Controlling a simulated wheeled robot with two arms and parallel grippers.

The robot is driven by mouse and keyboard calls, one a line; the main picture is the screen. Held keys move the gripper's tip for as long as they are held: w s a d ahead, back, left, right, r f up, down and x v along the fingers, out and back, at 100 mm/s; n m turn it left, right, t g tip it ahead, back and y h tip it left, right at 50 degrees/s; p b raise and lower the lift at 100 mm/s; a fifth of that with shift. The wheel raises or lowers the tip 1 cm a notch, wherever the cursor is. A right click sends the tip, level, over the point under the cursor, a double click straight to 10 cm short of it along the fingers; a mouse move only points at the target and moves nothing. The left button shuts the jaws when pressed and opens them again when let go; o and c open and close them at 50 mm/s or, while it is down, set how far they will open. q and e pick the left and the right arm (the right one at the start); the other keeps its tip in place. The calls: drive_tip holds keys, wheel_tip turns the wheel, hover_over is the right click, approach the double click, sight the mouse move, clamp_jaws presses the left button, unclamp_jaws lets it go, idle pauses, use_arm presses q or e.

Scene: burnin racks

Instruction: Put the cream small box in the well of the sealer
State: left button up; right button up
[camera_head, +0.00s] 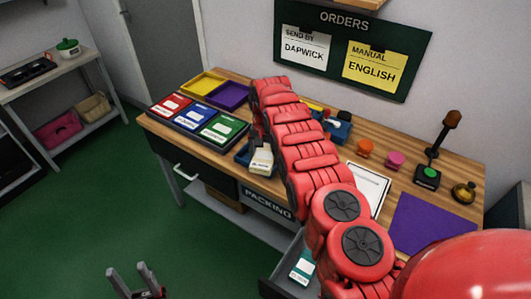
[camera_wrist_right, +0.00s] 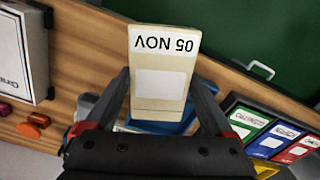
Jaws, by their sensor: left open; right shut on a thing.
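The cream small box (camera_wrist_right: 160,95), marked "05 NOV", is between the fingers of my right gripper (camera_wrist_right: 164,82), which is shut on it. In the head view the box (camera_head: 262,161) shows just left of my right arm, over the front part of the packing table. A blue open-topped holder (camera_head: 243,154) is right beside and behind it; I cannot tell whether this is the sealer, or whether the box is inside it or above it. My right gripper is mostly hidden by the arm in the head view. My left gripper (camera_head: 134,280) is open and empty, low over the floor.
Red, blue and green cards (camera_head: 222,128) lie left of the holder, with yellow (camera_head: 203,84) and purple (camera_head: 230,96) trays behind. A blue device (camera_head: 338,129), a green-button device (camera_head: 428,178) and a purple mat (camera_head: 433,222) are to the right. A drawer (camera_head: 295,270) stands open below.

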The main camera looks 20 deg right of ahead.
drive_tip(key=shift+s+d+f, duration=0.15)
drive_tip(key=shift+d+f, duration=0.15)
drive_tip(key=shift+m, duration=0.3)
